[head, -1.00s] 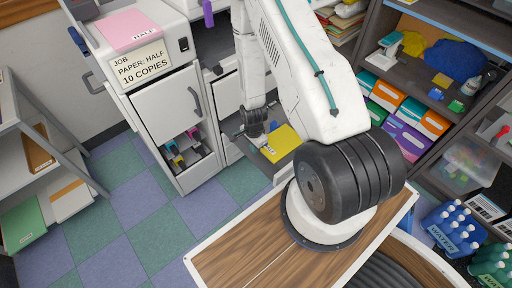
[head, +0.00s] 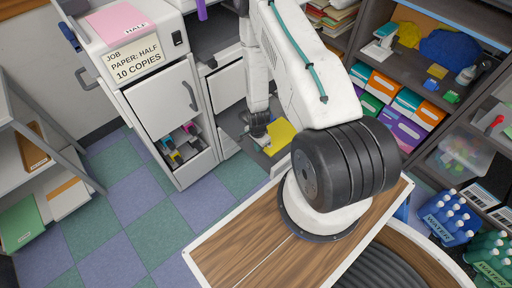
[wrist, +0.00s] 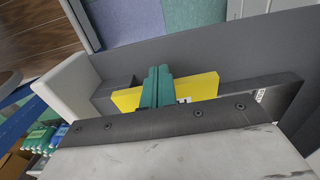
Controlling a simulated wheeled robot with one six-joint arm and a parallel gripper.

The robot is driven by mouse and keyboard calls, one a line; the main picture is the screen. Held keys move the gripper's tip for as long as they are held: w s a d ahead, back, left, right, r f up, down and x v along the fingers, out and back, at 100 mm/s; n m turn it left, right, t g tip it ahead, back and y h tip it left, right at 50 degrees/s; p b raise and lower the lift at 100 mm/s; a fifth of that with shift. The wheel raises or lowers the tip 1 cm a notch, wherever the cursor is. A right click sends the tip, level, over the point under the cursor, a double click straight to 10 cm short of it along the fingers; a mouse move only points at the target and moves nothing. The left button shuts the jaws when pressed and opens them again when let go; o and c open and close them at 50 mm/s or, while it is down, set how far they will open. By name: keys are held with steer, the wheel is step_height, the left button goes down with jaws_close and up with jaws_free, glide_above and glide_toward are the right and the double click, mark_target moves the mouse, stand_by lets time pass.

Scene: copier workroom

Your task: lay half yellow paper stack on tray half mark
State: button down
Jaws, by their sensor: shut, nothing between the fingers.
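The yellow paper stack (head: 282,137) lies in the pulled-out grey copier tray (head: 232,122), partly hidden by my arm in the head view. In the wrist view the yellow stack (wrist: 205,87) shows on both sides of my gripper (wrist: 158,78), whose teal fingers are shut together with nothing between them. The fingers are in front of the stack; whether they touch it I cannot tell. The grey tray (wrist: 230,55) stretches behind them. A small white mark (wrist: 260,95) shows at the right in the wrist view; its lettering is unreadable.
The copier (head: 160,95) stands left of the tray, with a job sign (head: 137,60) reading "PAPER: HALF, 10 COPIES" and a pink HALF sheet (head: 117,22). Shelving with coloured paper packs (head: 392,97) stands at the right. Tiled floor (head: 140,200) is clear at the left.

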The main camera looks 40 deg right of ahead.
steer(key=shift+d, duration=1.25)
steer(key=a, duration=0.2)
steer(key=a+r, duration=0.1)
steer(key=a, duration=0.1)
steer(key=shift+w+a, duration=0.1)
steer(key=shift+a, duration=0.05)
step_height(320, 180, up, 9)
